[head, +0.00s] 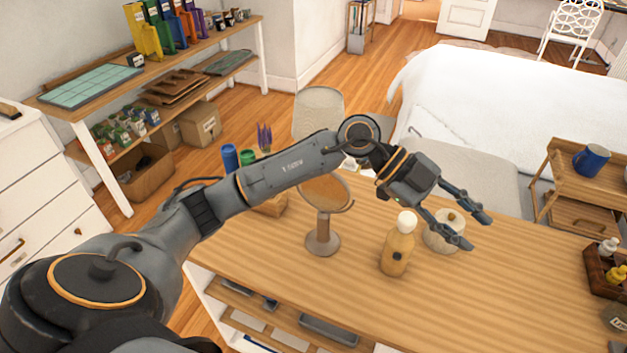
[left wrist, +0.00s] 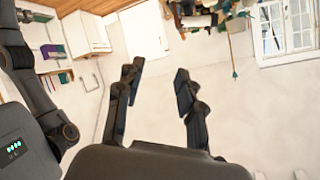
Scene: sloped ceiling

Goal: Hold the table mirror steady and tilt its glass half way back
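The table mirror (head: 323,240) stands upright on the wooden table, with a round base, a thin stem and a round head. Its head (head: 328,192) shows a brown face, and my left forearm passes in front of its top edge. My left gripper (head: 482,232) is to the right of the mirror, above the table near a bottle and a jar. Its two fingers are spread with nothing between them. In the left wrist view the left gripper (left wrist: 158,80) is also open and empty, facing a pale wall. My right gripper is not in view.
An amber bottle with a white cap (head: 398,245) and a lidded jar (head: 443,232) stand right of the mirror. A dark caddy (head: 600,275) is at the right edge. The table's front middle (head: 350,290) is clear. Chairs stand behind.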

